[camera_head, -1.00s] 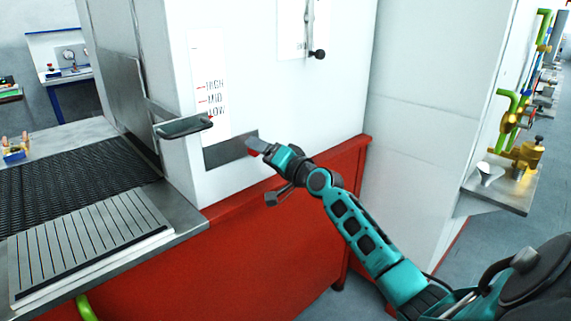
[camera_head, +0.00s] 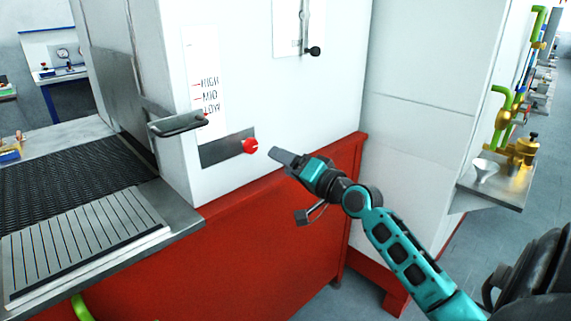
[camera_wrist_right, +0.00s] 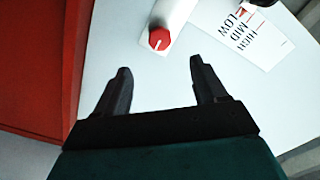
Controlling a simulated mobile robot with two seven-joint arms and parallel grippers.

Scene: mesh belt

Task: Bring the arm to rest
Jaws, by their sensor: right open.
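My right arm reaches in from the lower right in the head view. Its gripper (camera_head: 276,153) is just right of a red knob (camera_head: 249,146), apart from it. In the right wrist view the two fingers (camera_wrist_right: 160,88) are spread with nothing between them, and the knob (camera_wrist_right: 159,39) lies beyond the fingertips. The knob sits on a grey plate (camera_head: 215,152) on the white machine front. My left gripper is not in view.
The white machine (camera_head: 300,95) stands on a red base (camera_head: 265,240). A dark handle (camera_head: 178,125) juts out beside the HIGH/MID/LOW label (camera_head: 203,80). A mesh belt (camera_head: 60,165) lies at left. A shelf with brass fittings (camera_head: 505,190) stands at right. Floor shows at lower right.

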